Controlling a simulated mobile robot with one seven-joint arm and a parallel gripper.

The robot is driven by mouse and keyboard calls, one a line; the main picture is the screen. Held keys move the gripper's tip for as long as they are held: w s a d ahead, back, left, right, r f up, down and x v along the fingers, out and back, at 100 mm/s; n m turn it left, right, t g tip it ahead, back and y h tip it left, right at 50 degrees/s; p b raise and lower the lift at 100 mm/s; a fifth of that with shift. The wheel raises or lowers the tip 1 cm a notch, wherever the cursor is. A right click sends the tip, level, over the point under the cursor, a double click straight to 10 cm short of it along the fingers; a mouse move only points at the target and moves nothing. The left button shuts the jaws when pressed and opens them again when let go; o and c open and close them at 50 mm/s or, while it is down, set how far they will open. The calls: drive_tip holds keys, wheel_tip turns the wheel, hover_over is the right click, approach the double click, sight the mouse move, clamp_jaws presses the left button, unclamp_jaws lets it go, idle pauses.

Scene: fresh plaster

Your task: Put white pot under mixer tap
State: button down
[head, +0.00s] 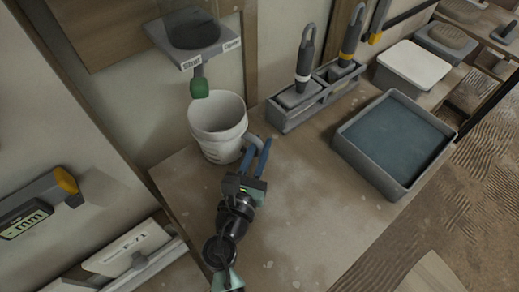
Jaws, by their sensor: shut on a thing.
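The white pot (218,128) is an upright, open, empty-looking bucket on the bench by the wall. The mixer tap is the grey wall hopper (190,32) with labels reading "Shut" and "Open" and a green-tipped spout or handle (199,87). In the picture the green tip sits just above the pot's back rim. My gripper (257,150) is at the pot's right front side, its blue fingers shut on the pot's rim or wall. The exact contact is partly hidden.
A grey rack (313,98) with two handled tools stands right of the pot. A grey tray of bluish water (395,140) and a white-lidded box (413,65) are further right. A yellow-ended level tool (40,205) is at left. The bench (300,200) is clear in front.

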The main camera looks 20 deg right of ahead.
drive_tip(key=shift+w+f, duration=0.1)
drive_tip(key=c, duration=1.3)
unclamp_jaws()
drive_tip(key=shift+f, duration=0.1)
drive_tip(key=o, duration=0.5)
drive_tip(key=shift+r, duration=0.2)
drive_tip(key=v, duration=1.2)
